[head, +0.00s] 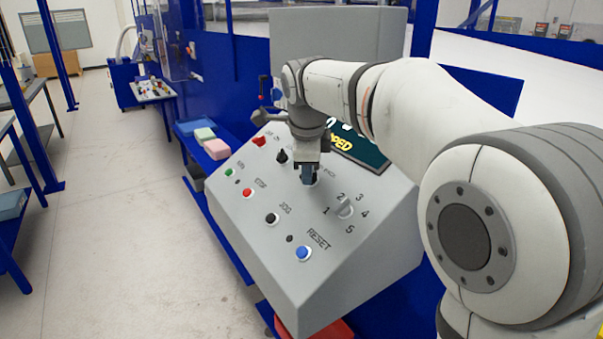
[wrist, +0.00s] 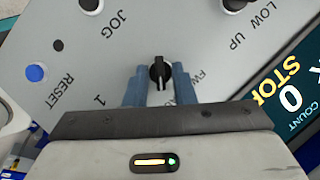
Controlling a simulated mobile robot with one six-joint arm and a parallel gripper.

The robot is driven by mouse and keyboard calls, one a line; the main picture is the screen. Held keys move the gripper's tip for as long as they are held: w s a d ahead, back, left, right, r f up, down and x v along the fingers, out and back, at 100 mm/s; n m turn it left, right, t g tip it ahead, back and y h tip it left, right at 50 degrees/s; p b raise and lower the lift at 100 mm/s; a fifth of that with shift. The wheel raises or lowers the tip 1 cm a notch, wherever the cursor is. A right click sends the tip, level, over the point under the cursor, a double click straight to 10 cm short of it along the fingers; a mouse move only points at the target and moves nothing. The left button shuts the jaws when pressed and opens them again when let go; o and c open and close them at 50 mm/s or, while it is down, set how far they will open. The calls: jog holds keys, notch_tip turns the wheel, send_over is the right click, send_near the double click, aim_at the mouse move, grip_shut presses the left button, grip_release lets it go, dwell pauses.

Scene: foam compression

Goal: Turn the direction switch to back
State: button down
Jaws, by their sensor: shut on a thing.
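The direction switch (wrist: 159,70) is a small black knob with a pale marker line on the grey sloped panel (wrist: 120,60). I cannot tell surely which label the knob points to.
Near the gripper are a black knob (head: 282,157), a numbered dial (head: 344,208) and the display (head: 362,150). The green (head: 228,172), red (head: 247,192), black jog (head: 272,218) and blue reset (head: 302,252) buttons lie lower left. Foam blocks (head: 216,149) lie left of the panel.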

jog(key=shift+s+d+f, duration=0.1)
jog(key=shift+d+f, duration=0.05)
jog(key=shift+f, duration=0.2)
jog(key=c, duration=1.5)
grip_release()
jog(key=shift+r, duration=0.1)
jog(key=shift+r, duration=0.1)
jog(key=shift+r, duration=0.3)
jog(key=v, duration=0.7)
jog(key=shift+s, duration=0.1)
